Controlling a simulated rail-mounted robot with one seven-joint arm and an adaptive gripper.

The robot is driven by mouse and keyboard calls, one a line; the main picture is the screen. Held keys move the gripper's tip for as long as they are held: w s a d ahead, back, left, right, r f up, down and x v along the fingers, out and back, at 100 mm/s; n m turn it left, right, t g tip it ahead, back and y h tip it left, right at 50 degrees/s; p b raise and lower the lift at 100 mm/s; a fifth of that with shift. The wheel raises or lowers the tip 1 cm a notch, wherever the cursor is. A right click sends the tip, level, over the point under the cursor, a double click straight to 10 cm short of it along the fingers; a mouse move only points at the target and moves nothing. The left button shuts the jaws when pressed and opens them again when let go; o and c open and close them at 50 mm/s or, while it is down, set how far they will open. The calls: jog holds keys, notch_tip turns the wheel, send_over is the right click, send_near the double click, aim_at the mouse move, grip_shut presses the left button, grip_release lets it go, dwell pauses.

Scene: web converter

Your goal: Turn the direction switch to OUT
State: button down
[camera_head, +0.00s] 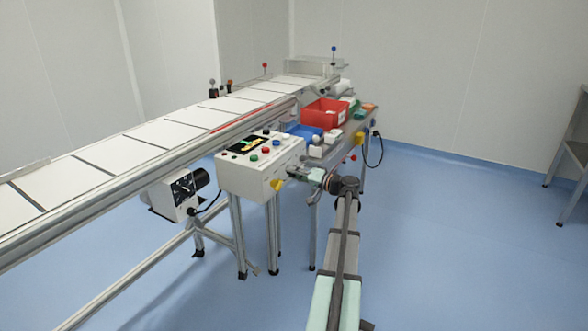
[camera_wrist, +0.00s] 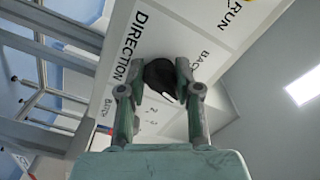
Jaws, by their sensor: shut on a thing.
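The direction switch is a black round knob (camera_wrist: 159,74) on a white panel (camera_wrist: 185,27) in the wrist view. The printed word DIRECTION runs along its left side, and a label starting BAC shows at its upper right. A small pale mark shows on the knob near the right finger. My gripper (camera_wrist: 158,82) has a finger on each side of the knob and is shut on it. The knob's exact setting is unclear, and I cannot read OUT. In the head view my gripper (camera_head: 301,175) is at the right side of the white control box (camera_head: 246,182); the switch is hidden there.
The conveyor (camera_head: 140,143) with white panels runs along the left. A red bin (camera_head: 325,112) and a blue tray (camera_head: 303,131) stand behind the box. A yellow knob (camera_head: 277,185) is on the box close to my gripper.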

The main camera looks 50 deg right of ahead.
jog(key=shift+r+m+p, duration=0.15)
jog(key=shift+m+p, duration=1.15)
jog(key=shift+m, duration=0.6)
jog(key=c, duration=0.8)
grip_release()
jog(key=s, duration=0.4)
jog(key=s+d, duration=0.1)
jog(key=s, duration=0.7)
jog(key=shift+d, duration=0.25)
